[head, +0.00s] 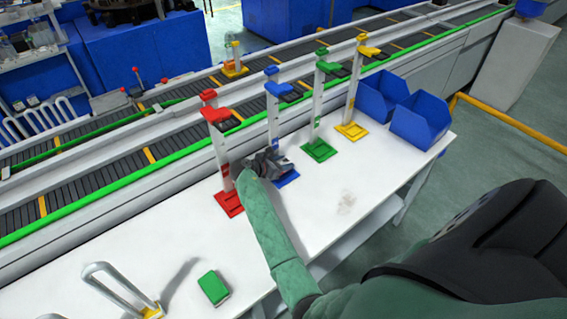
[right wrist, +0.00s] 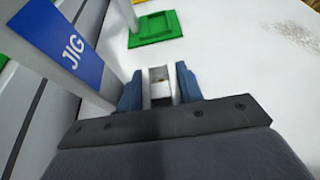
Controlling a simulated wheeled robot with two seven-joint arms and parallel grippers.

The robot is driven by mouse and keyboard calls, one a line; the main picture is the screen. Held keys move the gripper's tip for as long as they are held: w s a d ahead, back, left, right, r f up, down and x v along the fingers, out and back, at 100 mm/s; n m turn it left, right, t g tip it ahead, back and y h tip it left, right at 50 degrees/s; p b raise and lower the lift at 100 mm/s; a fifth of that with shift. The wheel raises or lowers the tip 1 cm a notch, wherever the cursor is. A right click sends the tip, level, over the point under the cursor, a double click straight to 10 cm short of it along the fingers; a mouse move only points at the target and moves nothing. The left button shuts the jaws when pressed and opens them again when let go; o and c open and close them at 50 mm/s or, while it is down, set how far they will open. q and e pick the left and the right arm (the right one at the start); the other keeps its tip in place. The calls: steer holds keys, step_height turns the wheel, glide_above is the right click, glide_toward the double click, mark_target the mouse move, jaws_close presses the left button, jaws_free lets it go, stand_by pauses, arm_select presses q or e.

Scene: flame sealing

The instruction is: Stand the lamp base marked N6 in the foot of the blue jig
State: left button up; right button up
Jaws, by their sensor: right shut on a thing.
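The blue jig (head: 273,128) stands between the red and green jigs on the white table. Its blue foot (head: 288,179) shows partly, beside my right gripper (head: 262,163). The jig's post with a blue "JIG" label (right wrist: 75,42) rises at the left in the right wrist view. There my right gripper (right wrist: 160,88) is shut on a small pale, metallic piece (right wrist: 159,76), apparently the lamp base. No N6 mark can be read on it, and its lower end is hidden. I cannot tell whether it touches the foot. My left gripper is not in view.
The red jig (head: 219,145) is close on the left, the green jig (head: 318,110) and yellow jig (head: 354,88) to the right. Blue bins (head: 422,122) stand at the table's right end. A green block (head: 213,288) and a U-shaped tube (head: 118,283) are in front. A conveyor (head: 120,160) runs behind.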

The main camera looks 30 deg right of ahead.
steer(key=shift+f, duration=0.4)
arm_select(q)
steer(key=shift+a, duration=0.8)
arm_select(e)
steer(key=shift+f, duration=0.5)
